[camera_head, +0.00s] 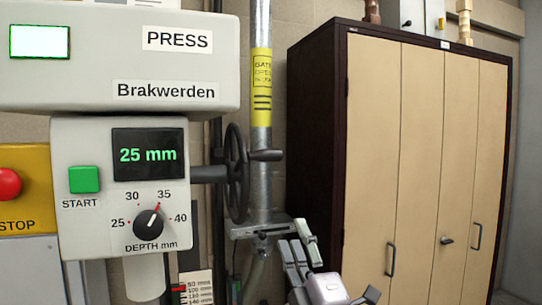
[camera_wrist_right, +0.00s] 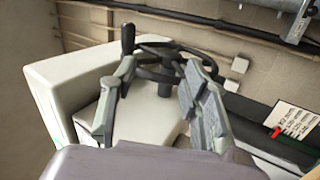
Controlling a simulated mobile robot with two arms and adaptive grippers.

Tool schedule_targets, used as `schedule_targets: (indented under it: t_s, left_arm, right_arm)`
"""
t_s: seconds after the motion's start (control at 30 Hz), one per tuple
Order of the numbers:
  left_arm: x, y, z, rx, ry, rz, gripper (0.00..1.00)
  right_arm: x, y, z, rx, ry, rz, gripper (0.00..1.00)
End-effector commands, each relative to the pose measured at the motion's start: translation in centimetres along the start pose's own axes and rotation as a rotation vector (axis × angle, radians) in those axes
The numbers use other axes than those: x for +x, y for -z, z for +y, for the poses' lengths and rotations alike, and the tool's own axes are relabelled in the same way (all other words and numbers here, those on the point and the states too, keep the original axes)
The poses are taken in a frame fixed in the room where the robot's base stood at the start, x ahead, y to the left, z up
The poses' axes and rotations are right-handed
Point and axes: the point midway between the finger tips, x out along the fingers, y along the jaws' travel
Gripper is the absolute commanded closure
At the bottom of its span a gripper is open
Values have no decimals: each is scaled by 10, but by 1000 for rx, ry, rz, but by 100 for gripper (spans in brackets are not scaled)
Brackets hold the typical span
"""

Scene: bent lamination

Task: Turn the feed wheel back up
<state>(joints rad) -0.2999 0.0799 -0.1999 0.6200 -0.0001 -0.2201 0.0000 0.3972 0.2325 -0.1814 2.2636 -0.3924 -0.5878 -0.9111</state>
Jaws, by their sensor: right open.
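The feed wheel (camera_head: 237,172) is a dark handwheel on a shaft from the press's right side, seen nearly edge-on, with a handle (camera_head: 266,155) sticking out to the right. In the right wrist view the wheel (camera_wrist_right: 165,60) lies beyond the fingertips, its handle (camera_wrist_right: 127,38) at the upper left. My right gripper (camera_head: 330,265) is below and right of the wheel, apart from it in the head view. Its fingers (camera_wrist_right: 160,72) are spread and empty; how near they are to the rim is hard to tell. My left gripper is out of view.
The display (camera_head: 148,154) reads 25 mm; the depth knob (camera_head: 148,223) points near 35. A green START button (camera_head: 84,179) and red stop button (camera_head: 6,184) sit left. A vertical pipe (camera_head: 261,90) stands behind the wheel. A tall cabinet (camera_head: 400,160) fills the right.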

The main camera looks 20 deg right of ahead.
Motion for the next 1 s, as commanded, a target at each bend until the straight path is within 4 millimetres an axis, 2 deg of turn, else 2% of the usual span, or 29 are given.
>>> schedule_targets:
  t_s: [0.03,0.1,0.2,0.37,0.8,1.0]
  left_arm:
    - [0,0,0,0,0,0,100]
    - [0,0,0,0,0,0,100]
    - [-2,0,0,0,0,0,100]
    - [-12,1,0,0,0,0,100]
    - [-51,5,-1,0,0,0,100]
    - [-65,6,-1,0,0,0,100]
  right_arm:
    - [7,4,18,-43,-54,17,57]
    - [12,9,32,-84,-100,31,57]
    - [18,11,41,-108,-125,38,57]
    - [38,12,46,-107,-126,38,57]
    - [133,16,57,-103,-121,36,57]
    - [168,17,60,-103,-121,36,57]
